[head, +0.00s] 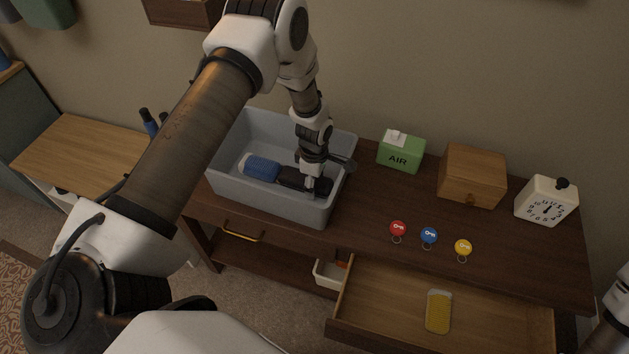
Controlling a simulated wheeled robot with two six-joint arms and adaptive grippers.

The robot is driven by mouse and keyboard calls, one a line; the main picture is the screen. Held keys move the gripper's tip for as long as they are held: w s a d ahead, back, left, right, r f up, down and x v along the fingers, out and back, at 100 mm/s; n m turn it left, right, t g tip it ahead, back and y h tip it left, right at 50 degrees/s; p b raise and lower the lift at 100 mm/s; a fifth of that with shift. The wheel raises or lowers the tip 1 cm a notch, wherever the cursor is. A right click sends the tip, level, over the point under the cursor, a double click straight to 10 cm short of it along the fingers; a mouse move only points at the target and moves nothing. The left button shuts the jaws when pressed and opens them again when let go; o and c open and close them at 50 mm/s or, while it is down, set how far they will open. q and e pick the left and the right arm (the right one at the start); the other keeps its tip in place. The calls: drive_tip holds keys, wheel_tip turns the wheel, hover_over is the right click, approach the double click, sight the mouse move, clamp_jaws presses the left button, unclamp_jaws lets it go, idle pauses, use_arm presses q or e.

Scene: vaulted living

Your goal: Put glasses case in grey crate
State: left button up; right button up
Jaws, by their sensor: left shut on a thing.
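The grey crate (265,203) stands on the left end of the dark wooden table, with its open top toward me. My left gripper (317,186) reaches down inside the crate at its right side and is shut on a dark, elongated object (290,177), which looks like the glasses case. The dark object is low in the crate, partly hidden by the gripper. I cannot tell whether it touches the crate floor. A blue item with a pale end (262,168) lies in the crate just left of it. My right gripper is out of view.
A green AIR box (400,153), a wooden box (472,177) and a white clock (546,201) stand along the table's back. Red (398,229), blue (429,235) and yellow (463,246) key tags lie in front. An open drawer (395,322) holds a yellow item (438,312).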

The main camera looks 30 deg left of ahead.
use_arm(q)
drive_tip(key=o, duration=1.2)
drive_tip(key=shift+s, duration=0.15)
drive_tip(key=shift+r, duration=0.2)
wheel_tip(320, 180, up, 12)
drive_tip(key=b, duration=0.2)
drive_tip(key=shift+b, duration=0.3)
drive_tip(key=shift+f, duration=0.1)
